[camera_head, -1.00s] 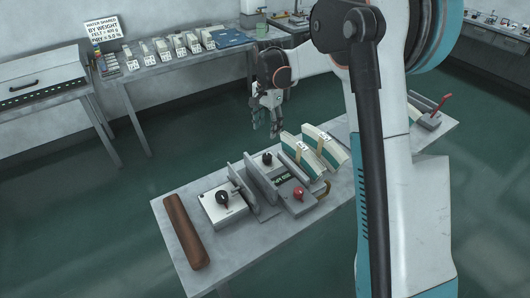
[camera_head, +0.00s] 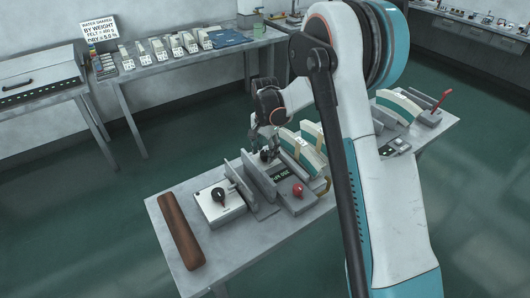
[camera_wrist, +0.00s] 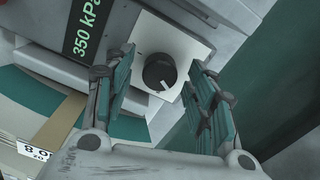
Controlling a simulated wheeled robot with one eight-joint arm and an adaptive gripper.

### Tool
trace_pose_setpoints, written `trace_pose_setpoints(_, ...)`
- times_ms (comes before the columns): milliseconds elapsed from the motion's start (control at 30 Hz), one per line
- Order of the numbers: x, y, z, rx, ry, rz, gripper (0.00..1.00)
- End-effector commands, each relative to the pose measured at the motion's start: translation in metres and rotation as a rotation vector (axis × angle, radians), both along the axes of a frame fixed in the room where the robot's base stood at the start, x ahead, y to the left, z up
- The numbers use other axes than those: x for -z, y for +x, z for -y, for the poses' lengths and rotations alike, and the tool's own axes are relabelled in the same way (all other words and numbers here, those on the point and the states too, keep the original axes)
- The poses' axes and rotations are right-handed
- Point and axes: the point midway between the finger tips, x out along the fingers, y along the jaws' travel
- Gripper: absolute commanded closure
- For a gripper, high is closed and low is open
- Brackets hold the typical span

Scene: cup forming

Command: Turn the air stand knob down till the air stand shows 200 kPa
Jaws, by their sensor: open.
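The air stand (camera_head: 283,180) is a grey unit on the bench, with a dark display in green text. In the wrist view its display (camera_wrist: 88,28) reads 350 kPa. The air stand knob (camera_wrist: 160,72) is black and round with a white pointer mark, set on a white square plate. My gripper (camera_wrist: 163,72) is open, with one finger on each side of the knob and a gap to both. In the head view my gripper (camera_head: 265,150) is low over the back of the air stand and partly hides the knob.
A box with a black knob (camera_head: 219,197) and a brown roll (camera_head: 181,231) lie to the left. A red knob (camera_head: 297,190) is at the stand's front. White and green curved blocks (camera_head: 308,150) stand close on the right.

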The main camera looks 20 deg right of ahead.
Motion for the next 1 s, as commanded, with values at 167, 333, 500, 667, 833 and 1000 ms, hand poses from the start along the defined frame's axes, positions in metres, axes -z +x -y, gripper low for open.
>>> trace_pose_setpoints(167, 0.0010, 0.0000, 0.0000, 0.000, 0.000, 0.000, 0.49)
trace_pose_setpoints(333, 0.0009, 0.0000, 0.0000, 0.000, 0.000, 0.000, 0.65)
trace_pose_setpoints(500, 0.0008, 0.0000, 0.0000, 0.000, 0.000, 0.000, 0.94)
trace_pose_setpoints(667, 0.0008, 0.0001, -0.0001, -0.003, 0.000, 0.000, 0.94)
trace_pose_setpoints(833, 0.0008, 0.0001, -0.0001, -0.032, 0.000, 0.000, 0.94)
trace_pose_setpoints(1000, 0.0007, 0.0001, -0.0001, -0.112, 0.000, 0.000, 0.94)
